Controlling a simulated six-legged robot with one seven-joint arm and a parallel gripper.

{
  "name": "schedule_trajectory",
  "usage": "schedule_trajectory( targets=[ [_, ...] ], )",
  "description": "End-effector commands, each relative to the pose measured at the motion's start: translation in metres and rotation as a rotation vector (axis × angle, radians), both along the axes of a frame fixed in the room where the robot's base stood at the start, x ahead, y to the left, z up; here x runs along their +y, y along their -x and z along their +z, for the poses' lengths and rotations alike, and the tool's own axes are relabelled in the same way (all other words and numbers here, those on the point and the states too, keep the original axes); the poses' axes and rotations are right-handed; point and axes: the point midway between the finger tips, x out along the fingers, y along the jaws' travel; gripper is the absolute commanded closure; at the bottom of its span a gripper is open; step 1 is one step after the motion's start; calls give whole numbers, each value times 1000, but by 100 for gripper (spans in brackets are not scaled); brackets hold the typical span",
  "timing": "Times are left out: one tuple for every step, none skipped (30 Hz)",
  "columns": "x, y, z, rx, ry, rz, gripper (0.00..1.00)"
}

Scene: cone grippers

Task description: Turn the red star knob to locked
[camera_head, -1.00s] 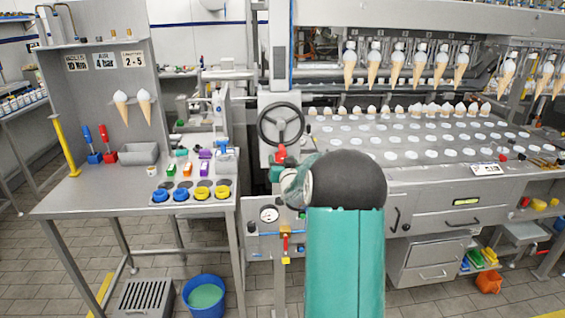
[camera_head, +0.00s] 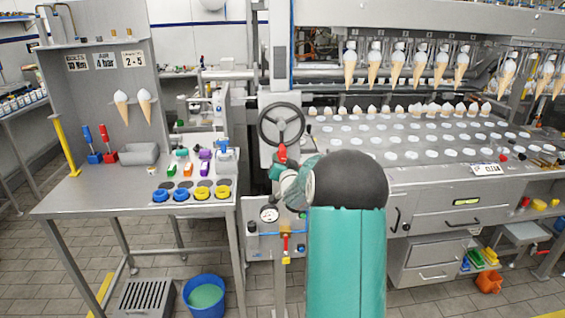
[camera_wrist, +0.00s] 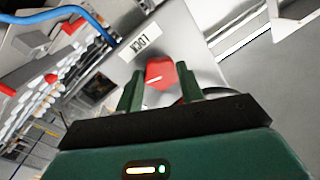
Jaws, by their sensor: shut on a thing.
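The red star knob (camera_wrist: 160,73) shows in the wrist view on a grey metal panel, with a short white line on its face. My gripper (camera_wrist: 160,88) has its two green fingers on either side of the knob and is shut on it. The fingers hide part of the knob's sides. In the head view the red knob (camera_head: 282,154) shows just below the handwheel, with my green gripper (camera_head: 277,171) at it. My forearm hides part of the panel there. I cannot read any locked mark.
A white label (camera_wrist: 142,47) is on the panel by the knob. The grey handwheel (camera_head: 281,124) is close above it. A round gauge (camera_head: 269,214) and a red-handled valve (camera_head: 286,243) are below. A side table (camera_head: 110,190) with coloured parts stands to the left.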

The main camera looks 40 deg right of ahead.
Motion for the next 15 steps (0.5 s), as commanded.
schedule_trajectory(
  targets=[
    [0, 0, -1, -22, -34, 0, 85],
    [0, 0, -1, -38, -57, -1, 85],
    [0, 0, -1, -59, -88, 0, 85],
    [0, 0, -1, -75, -113, 0, 85],
    [0, 0, -1, -92, -137, 0, 85],
    [1, 0, -1, -114, -168, -1, 85],
    [1, 0, -1, -130, -192, 0, 85],
    [1, 0, -1, -146, -215, 0, 85],
    [1, 0, -1, -168, -246, 0, 85],
    [1, 0, -1, -184, -270, -1, 85],
    [1, 0, -1, -200, -293, 0, 85],
    [1, 0, -1, -222, -324, 0, 85],
    [1, -1, -1, -238, -349, 0, 85],
    [2, -1, -1, -253, -373, 0, 85],
    [1, -1, -1, -275, -404, 0, 85]
  ],
)
